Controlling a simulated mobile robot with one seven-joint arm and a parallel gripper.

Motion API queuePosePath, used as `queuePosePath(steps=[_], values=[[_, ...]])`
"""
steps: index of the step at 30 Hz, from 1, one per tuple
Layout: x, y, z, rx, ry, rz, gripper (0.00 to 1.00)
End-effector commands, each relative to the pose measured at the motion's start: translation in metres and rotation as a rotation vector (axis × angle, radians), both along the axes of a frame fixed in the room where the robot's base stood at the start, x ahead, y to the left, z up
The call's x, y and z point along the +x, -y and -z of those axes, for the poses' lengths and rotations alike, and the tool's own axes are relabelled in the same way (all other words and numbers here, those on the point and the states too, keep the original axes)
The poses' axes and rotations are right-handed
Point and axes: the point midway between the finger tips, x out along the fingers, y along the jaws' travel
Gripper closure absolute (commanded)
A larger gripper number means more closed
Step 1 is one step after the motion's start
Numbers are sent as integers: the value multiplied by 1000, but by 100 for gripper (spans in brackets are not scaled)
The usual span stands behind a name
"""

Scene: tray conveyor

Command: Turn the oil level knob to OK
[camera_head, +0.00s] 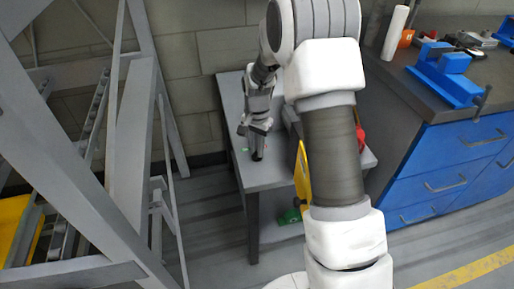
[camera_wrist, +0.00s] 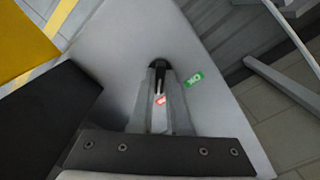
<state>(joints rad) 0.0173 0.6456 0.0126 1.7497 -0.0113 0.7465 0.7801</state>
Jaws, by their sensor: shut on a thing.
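The black oil level knob (camera_wrist: 158,65) sits on the grey tabletop, with its rounded end showing beyond my fingertips in the wrist view. My gripper (camera_wrist: 160,78) is shut on it from above, one finger on each side. A small pale line shows on the knob between the fingers, on the side towards the red label. The green OK label (camera_wrist: 193,79) lies to the right of the knob, and the red label (camera_wrist: 160,100) lies below it in the picture. In the head view, my gripper (camera_head: 257,148) is over the table, and the fingers hide part of the knob.
The grey table (camera_head: 262,177) has other items on its right side, partly hidden by my arm. A metal frame (camera_head: 130,120) stands at the left. A blue workbench (camera_head: 450,165) with a blue vise (camera_head: 445,70) is at the right. A yellow piece (camera_wrist: 22,42) shows in the wrist view.

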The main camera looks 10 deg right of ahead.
Motion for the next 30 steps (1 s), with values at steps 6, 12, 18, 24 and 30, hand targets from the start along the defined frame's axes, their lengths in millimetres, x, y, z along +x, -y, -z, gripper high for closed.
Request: queuePosePath(steps=[6, 12, 18, 24, 30], values=[[0, 0, -1, 1, -1, -61, 100], [0, 0, -2, 0, -1, -194, 100], [0, 0, -3, 1, -1, -377, 100], [0, 0, -3, 1, 1, -567, 100], [0, 0, -2, 1, -1, -758, 100]])
